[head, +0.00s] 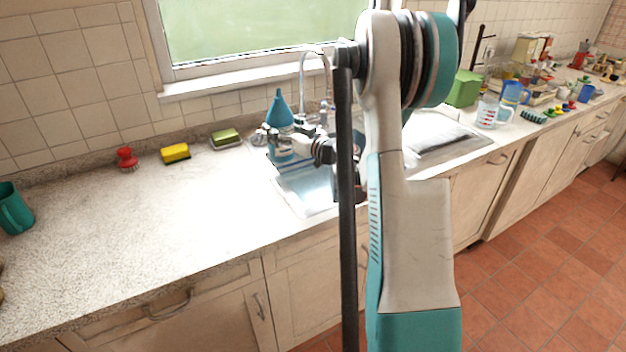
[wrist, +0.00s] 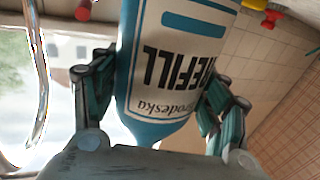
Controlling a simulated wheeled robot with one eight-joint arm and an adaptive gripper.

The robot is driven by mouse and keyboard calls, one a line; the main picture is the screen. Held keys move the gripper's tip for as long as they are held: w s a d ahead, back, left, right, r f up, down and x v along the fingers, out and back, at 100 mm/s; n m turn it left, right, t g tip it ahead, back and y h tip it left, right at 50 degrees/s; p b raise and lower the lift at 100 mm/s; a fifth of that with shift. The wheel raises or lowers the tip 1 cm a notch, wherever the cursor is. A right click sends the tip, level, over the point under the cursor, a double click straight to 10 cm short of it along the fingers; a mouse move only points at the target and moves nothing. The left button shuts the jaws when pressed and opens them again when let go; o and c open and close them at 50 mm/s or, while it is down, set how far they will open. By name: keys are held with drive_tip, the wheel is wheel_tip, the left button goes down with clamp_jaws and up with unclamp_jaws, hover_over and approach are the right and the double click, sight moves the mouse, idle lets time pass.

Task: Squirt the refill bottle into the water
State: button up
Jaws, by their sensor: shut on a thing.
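The refill bottle (head: 279,108) is teal and white with a cone-shaped teal top. In the head view it stands about upright, cone up, at the back left of the sink (head: 307,193). My gripper (head: 270,137) is shut around its body from the right. In the wrist view the bottle (wrist: 180,60) is between my two fingers, its REFILL label upside down in the picture. The sink basin looks pale blue and shiny; I cannot tell how much water is in it. My arm hides the basin's right part. I cannot tell whether the bottle's base touches anything.
A curved faucet (head: 303,75) rises behind the sink. A green sponge (head: 226,138), a yellow sponge (head: 175,153) and a red brush (head: 127,158) lie left of it. A measuring jug (head: 488,113) and a green box (head: 464,88) stand right. The left counter is mostly clear.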

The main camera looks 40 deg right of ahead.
drive_tip(key=s+d+f+b, duration=0.2)
drive_tip(key=s+d+f, duration=0.2)
drive_tip(key=s+d, duration=0.6)
drive_tip(key=d, duration=0.3)
drive_tip(key=shift+d+y+b, duration=0.15)
drive_tip(key=shift+y+b, duration=0.15)
drive_tip(key=shift+b, duration=0.1)
drive_tip(key=shift+n, duration=0.3)
